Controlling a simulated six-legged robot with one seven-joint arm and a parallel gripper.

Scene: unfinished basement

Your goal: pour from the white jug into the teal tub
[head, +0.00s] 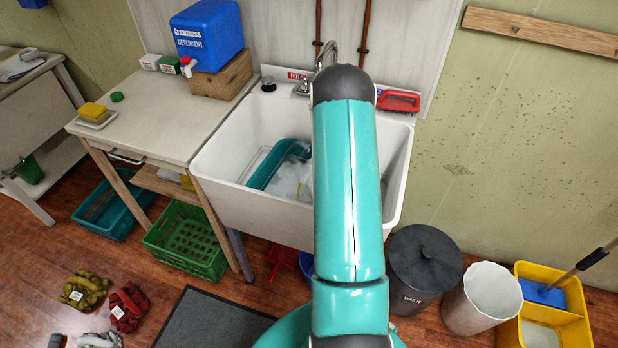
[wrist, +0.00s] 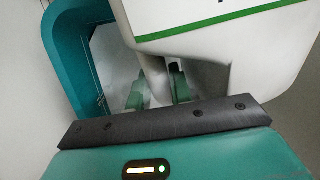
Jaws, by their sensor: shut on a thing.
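The teal tub (head: 262,170) lies inside the white sink, left of my arm, and its right part is hidden. A pale, whitish mass shows in or beside it in the head view; I cannot tell what it is. In the wrist view the tub's teal wall (wrist: 62,60) curves behind the jug at the left. The white jug (wrist: 225,62), with a green stripe, fills the upper right of the wrist view. My gripper (wrist: 157,92) is shut on the jug's handle. My arm hides the gripper in the head view. The jug's tilt and any flow are unclear.
The sink (head: 225,160) has a tap (head: 327,56) at the back and a red brush (head: 398,101) on its right rim. A wooden table (head: 160,115) with a blue detergent container (head: 207,35) adjoins it at left. A dark waste bin (head: 425,268) stands right.

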